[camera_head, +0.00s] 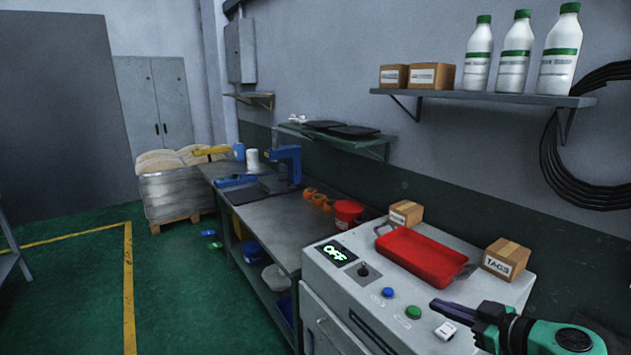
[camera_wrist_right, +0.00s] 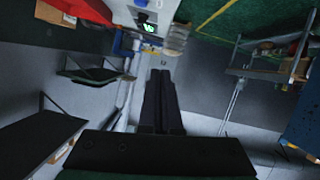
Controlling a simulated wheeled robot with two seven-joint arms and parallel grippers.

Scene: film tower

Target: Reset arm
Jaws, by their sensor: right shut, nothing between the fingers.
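My right gripper (camera_head: 452,311) comes in from the lower right in the head view, above the front right part of the white machine (camera_head: 318,268). Its dark fingers are closed together with nothing between them. In the right wrist view the shut fingers (camera_wrist_right: 160,105) point up the picture against a grey surface. The gripper is close to the green button (camera_head: 413,312) and a small white switch (camera_head: 445,330) on the machine top; I cannot tell whether it touches anything. The machine's display (camera_head: 336,253) reads OFF. My left gripper is not in view.
A red tray (camera_head: 425,257) and two small cardboard boxes (camera_head: 406,213) (camera_head: 507,259) sit on the machine. A wall shelf (camera_head: 480,97) with bottles hangs above. A workbench (camera_head: 270,228) stands beyond the machine. Green floor at left is mostly clear.

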